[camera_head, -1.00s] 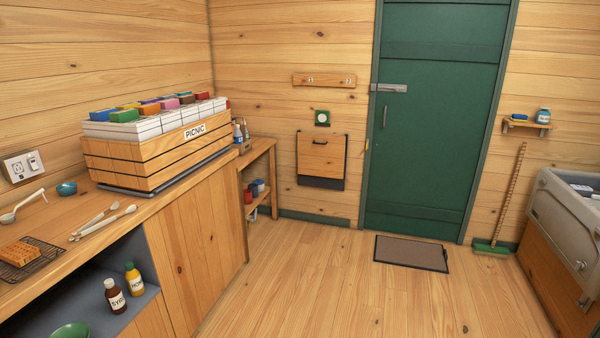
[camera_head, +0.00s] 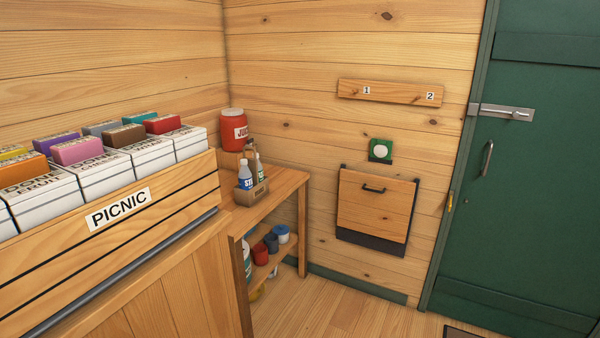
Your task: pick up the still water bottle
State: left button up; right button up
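Two bottles stand upright in a small brown carrier on the wooden side table (camera_head: 285,183) in the corner. The front bottle (camera_head: 245,177) has a white and blue look with a blue label that seems to begin "ST". The other bottle (camera_head: 259,168) is behind it to the right, greenish with a pale label that I cannot read. The carrier (camera_head: 252,193) hides the lower parts of both. Neither of my grippers shows in this view.
A red jar (camera_head: 233,130) stands behind the bottles. The wooden picnic crate (camera_head: 160,213) full of boxes fills the left foreground on the counter. Cans (camera_head: 271,243) sit on the table's lower shelf. Floor (camera_head: 345,312) right of the table is clear, up to the green door (camera_head: 530,180).

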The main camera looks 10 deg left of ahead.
aim_at(245, 179)
jog(key=i+u, duration=0.15)
jog(key=i, duration=0.45)
jog(key=i+l+u, duration=0.1)
jog(key=i, duration=0.5)
jog(key=l, duration=0.1)
